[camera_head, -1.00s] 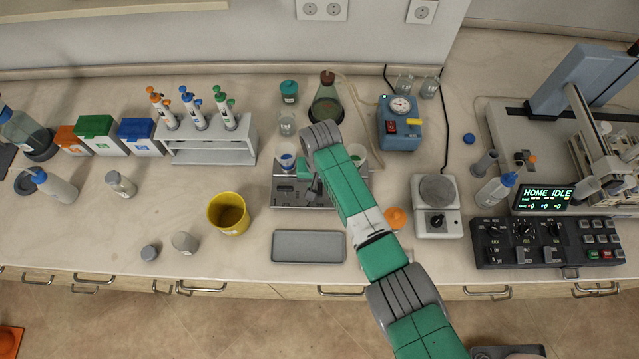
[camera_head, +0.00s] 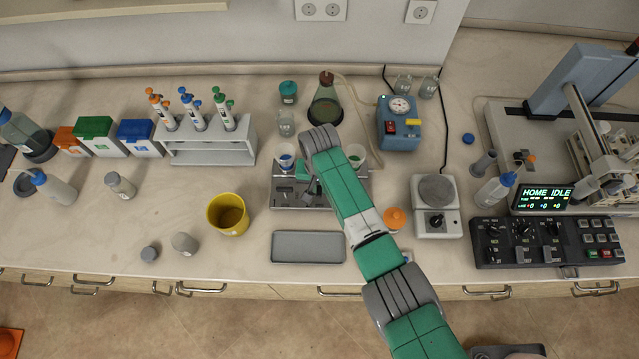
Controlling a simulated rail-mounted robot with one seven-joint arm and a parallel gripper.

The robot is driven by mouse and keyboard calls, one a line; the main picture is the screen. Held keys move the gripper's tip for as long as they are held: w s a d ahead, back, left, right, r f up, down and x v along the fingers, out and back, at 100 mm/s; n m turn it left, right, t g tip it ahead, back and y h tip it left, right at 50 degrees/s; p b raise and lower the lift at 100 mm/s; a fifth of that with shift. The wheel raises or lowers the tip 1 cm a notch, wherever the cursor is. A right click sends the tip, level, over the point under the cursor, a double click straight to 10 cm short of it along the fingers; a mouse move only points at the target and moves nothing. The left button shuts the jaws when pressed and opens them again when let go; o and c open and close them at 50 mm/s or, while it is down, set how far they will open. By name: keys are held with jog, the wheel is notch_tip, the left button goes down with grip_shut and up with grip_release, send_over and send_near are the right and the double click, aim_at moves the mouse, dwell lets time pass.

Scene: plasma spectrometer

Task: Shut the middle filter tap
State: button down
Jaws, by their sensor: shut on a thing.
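The filter stand (camera_head: 283,196) is a grey metal base with funnels on top, at the middle of the bench. My gripper (camera_head: 307,186) is at the middle front of the stand, small and partly covered by my wrist. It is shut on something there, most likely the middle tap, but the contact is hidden.
A grey tray (camera_head: 308,247) lies in front of the stand. A yellow cup (camera_head: 228,214) stands to the left, a hotplate (camera_head: 436,207) and an orange-topped item (camera_head: 395,219) to the right. A flask (camera_head: 326,107) and a blue pump (camera_head: 399,126) stand behind.

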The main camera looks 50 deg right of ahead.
jog(key=m+p, duration=0.1)
jog(key=m, duration=0.3)
jog(key=shift+r, duration=0.1)
jog(key=m, duration=0.4)
jog(key=shift+m+p, duration=0.3)
jog(key=shift+p, duration=0.1)
jog(key=m, duration=0.4)
jog(key=shift+m, duration=2.2)
jog(key=c, duration=1.4)
grip_release()
jog(key=shift+c, duration=0.2)
